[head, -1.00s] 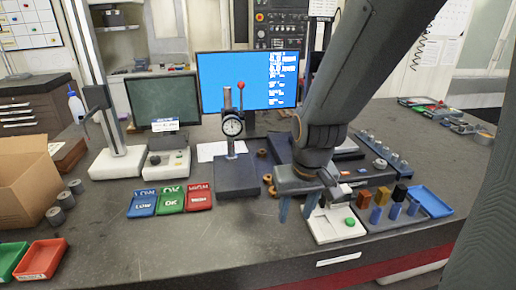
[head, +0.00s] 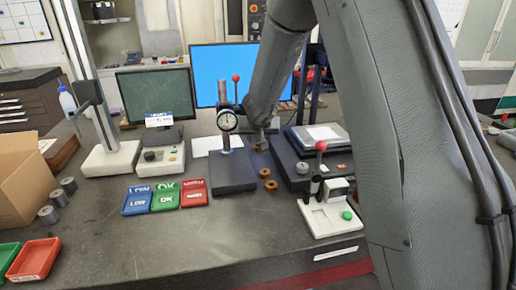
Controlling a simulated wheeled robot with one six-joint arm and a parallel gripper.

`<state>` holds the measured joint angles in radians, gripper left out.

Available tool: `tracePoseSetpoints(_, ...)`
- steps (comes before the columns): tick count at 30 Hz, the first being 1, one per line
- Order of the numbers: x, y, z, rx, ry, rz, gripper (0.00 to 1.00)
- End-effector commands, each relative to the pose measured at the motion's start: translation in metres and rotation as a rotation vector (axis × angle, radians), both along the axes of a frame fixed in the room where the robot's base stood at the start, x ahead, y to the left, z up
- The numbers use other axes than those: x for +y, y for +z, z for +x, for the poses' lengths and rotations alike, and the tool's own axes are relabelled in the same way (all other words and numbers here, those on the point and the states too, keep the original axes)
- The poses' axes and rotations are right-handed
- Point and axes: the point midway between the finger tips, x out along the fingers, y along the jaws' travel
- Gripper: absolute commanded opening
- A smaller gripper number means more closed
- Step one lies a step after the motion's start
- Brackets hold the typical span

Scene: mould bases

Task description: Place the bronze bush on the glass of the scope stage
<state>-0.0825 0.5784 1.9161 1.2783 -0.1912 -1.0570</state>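Bronze bushes lie on the bench right of the dial-gauge stand: one near bush (head: 270,185), one just behind it (head: 264,172), and another farther back (head: 258,147). My gripper (head: 262,137) is over the back of the bench, pointing down close to the farthest bush. Its fingers are small and dark here, so I cannot tell whether they are open or touch the bush. A dark base with a pale flat plate (head: 323,134), which looks like the scope stage and its glass, stands right of the bushes. The plate looks bare; my arm hides the area to its right.
The dial-gauge stand (head: 232,172) stands close left of the bushes. A white device with a red-knobbed lever (head: 326,216) is in front of the stage. Blue, green and red trays (head: 166,197) lie left. The front bench middle is clear.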

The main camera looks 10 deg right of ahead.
Motion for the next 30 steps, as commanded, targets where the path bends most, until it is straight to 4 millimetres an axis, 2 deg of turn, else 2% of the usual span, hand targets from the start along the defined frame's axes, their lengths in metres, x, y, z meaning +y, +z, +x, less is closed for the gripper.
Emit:
tracePoseSetpoints(18,-0.009,-0.054,0.045,0.004,0.002,-0.003,0.4)
tracePoseSetpoints(28,-0.01,-0.058,0.049,0.002,0.004,-0.003,0.4)
tracePoseSetpoints(30,-0.01,-0.058,0.049,0.002,0.004,-0.003,0.28)
